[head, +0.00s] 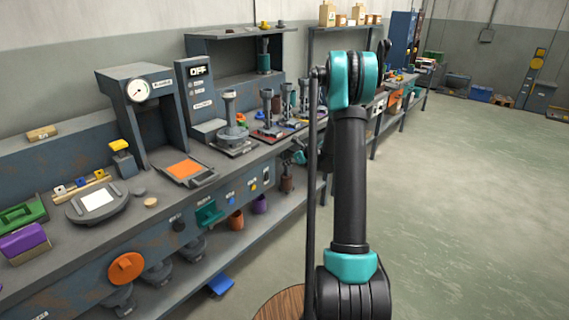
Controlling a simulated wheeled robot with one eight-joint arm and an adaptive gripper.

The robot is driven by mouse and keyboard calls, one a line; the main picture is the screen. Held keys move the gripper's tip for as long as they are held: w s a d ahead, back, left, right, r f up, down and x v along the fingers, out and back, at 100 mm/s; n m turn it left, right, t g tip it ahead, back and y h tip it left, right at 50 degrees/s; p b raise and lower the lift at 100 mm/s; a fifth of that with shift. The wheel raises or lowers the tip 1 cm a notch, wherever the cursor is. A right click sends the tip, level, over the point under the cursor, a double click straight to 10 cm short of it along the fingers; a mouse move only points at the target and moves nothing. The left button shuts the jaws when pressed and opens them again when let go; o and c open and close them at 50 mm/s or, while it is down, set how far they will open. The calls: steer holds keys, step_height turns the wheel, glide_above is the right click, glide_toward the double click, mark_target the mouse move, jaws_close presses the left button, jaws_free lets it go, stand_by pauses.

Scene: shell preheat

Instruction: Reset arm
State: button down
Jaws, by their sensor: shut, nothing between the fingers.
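My arm (350,180) stands upright right of the middle in the head view, dark grey with teal joints. Its upper teal joint (352,80) is at the top, in front of the far part of the bench. I see nothing held.
A long workbench (120,235) runs along the left wall. It carries a press-like station with a gauge (141,91), a box reading OFF (199,95), an orange plate (185,169) and several tool stands. Open floor (470,200) lies to the right.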

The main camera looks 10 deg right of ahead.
steer(key=s+a+r+n+g+h, duration=0.1)
steer(key=s+a+r+n, duration=0.2)
steer(key=s+n, duration=0.6)
steer(key=s+a+r+n+g+h, duration=0.15)
steer(key=s+r+n, duration=0.3)
steer(key=s, duration=0.85)
steer(key=s+f+n+h, duration=0.2)
steer(key=s+n, duration=0.5)
steer(key=s, duration=0.4)
steer(key=s+d+f+n+g+h, duration=0.1)
steer(key=s+f+n, duration=0.1)
steer(key=s+n, duration=0.6)
steer(key=s, duration=0.4)
steer(key=shift+d+f+h, duration=0.15)
steer(key=shift+f+h, duration=0.05)
steer(key=shift+h, duration=0.15)
steer(key=shift+s, duration=0.1)
